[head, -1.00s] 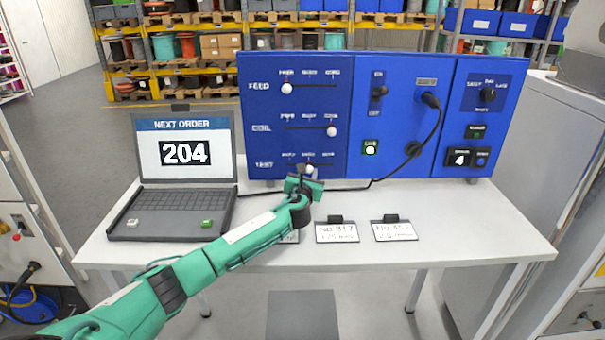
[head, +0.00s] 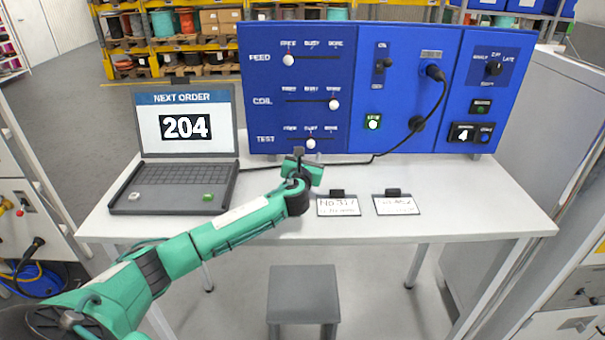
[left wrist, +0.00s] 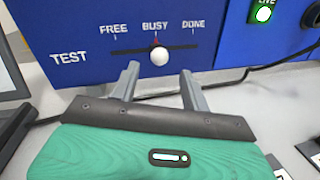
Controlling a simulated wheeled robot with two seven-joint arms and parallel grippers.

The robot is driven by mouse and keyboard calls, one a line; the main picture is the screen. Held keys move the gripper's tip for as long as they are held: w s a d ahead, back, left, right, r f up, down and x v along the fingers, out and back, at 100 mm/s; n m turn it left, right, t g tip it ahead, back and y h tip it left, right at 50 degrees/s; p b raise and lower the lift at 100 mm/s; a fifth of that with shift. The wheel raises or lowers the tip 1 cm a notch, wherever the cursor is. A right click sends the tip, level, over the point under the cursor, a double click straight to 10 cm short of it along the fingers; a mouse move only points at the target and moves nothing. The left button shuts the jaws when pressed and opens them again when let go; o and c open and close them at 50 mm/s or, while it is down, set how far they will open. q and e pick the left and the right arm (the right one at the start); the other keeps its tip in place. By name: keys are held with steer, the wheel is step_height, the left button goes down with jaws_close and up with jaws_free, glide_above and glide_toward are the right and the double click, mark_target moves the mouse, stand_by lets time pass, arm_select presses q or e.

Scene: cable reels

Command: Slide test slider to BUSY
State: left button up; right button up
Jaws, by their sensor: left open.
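The TEST slider's white knob (head: 311,144) is on the lowest slot of the blue panel (head: 300,110). In the left wrist view the knob (left wrist: 159,57) stands under the BUSY label (left wrist: 155,25), between FREE and DONE. My left gripper (left wrist: 160,75) is open and empty. Its two fingers point at the panel, one on each side of the knob in that picture, and appear a little short of it. In the head view my left gripper (head: 300,158) is just in front of and below the knob. My right gripper is in neither view.
The FEED knob (head: 288,60) is at FREE and the COIL knob (head: 333,104) is at DONE. A laptop (head: 185,150) showing 204 stands left. Two label cards (head: 338,206) (head: 396,204) lie on the white table (head: 450,215). A black cable (head: 440,105) hangs on the panel.

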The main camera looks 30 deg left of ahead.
arm_select(q)
steer(key=b+v, duration=0.1)
steer(key=v, duration=0.7)
steer(key=shift+b, duration=0.35)
steer(key=shift+s+d, duration=0.2)
steer(key=shift+s, duration=0.1)
